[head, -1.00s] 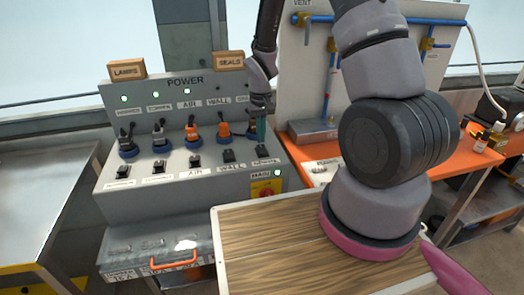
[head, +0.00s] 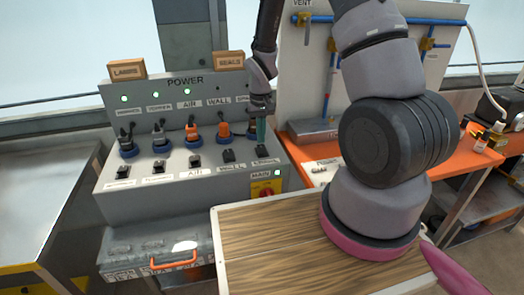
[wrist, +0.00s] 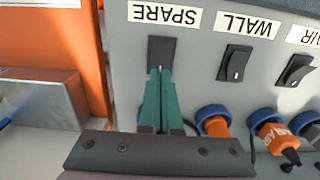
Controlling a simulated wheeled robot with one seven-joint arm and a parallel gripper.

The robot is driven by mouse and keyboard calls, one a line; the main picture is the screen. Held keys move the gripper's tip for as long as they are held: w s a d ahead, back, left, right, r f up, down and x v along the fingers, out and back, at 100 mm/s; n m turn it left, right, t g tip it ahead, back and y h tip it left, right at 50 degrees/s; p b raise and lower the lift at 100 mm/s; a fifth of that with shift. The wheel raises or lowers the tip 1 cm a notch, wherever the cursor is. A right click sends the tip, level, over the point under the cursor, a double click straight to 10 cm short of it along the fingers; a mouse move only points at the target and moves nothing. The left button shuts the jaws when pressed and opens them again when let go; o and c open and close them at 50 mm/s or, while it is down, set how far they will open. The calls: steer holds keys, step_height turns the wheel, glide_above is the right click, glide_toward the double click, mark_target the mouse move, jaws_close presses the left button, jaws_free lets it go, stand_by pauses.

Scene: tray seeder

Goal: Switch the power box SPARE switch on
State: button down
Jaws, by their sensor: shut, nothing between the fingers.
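The grey power box (head: 150,205) stands at left with a row of black rocker switches. The SPARE switch (head: 262,150) is at the right end of the row. In the wrist view the black SPARE switch (wrist: 161,48) sits by its upside-down label. My gripper (head: 261,142) points down at it, with green fingers shut and empty. In the wrist view the fingertips (wrist: 160,70) overlap the switch's near part. I cannot tell whether they press it or which way it is tipped. The lamp above SPARE is hidden behind my arm.
The WALL switch (wrist: 235,63) is beside SPARE. Plugs in blue sockets (wrist: 212,118) sit close to my fingers. Three green lamps glow at the panel's left; another glows by the red and yellow MAIN switch (head: 266,189).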

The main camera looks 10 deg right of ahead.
steer(key=shift+f, duration=0.9)
stand_by(0.3)
steer(key=shift+r, duration=3.5)
steer(key=shift+r, duration=0.1)
step_height(320, 180, up, 9)
steer(key=m+t, duration=0.1)
glide_above(261, 146)
steer(key=d, duration=0.2)
steer(key=s+d+r+m+t+y, duration=0.15)
steer(key=s+r, duration=0.35)
steer(key=r, duration=0.7)
steer(key=s+d+r+m+t, duration=0.1)
steer(key=s+r+t, duration=0.3)
steer(key=s+r, duration=0.8)
steer(key=shift+s+d+m+t, duration=0.35)
steer(key=shift+s+d, duration=0.3)
steer(key=shift+s, duration=0.35)
steer(key=shift+y, duration=0.25)
